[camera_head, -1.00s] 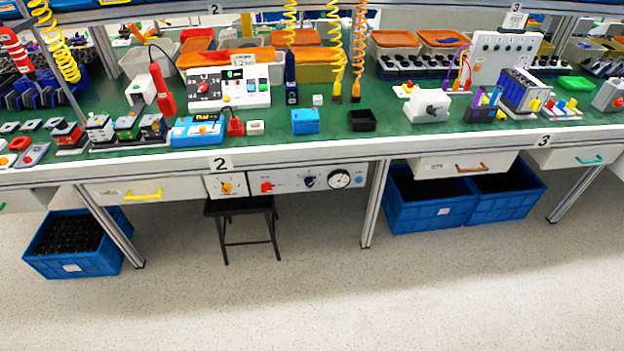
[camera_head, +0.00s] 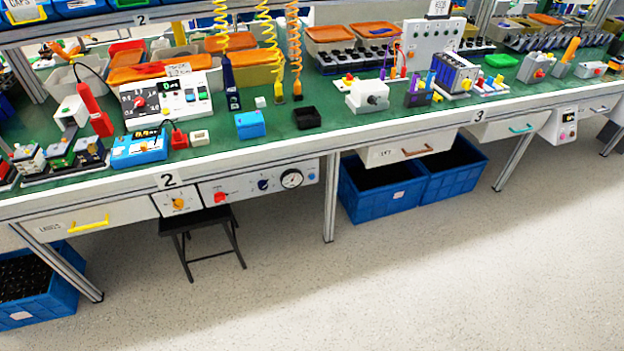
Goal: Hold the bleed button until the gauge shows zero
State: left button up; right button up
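The round white gauge (camera_head: 291,178) with a black rim sits on the white control panel (camera_head: 240,190) under the front edge of the bench at station 2. Its needle is too small to read. A small blue button (camera_head: 310,177) is just right of the gauge. A dark blue knob (camera_head: 263,184) and a red knob or valve (camera_head: 222,197) are to its left. An orange-yellow rotary knob (camera_head: 178,203) is on a separate white plate further left. Nothing touches the panel. Neither of my grippers is in view.
A black stool (camera_head: 200,226) stands below the panel's left part. Blue crates (camera_head: 380,205) are under the bench to the right, and another blue crate (camera_head: 40,311) is at lower left. The pale floor (camera_head: 400,290) in front is clear.

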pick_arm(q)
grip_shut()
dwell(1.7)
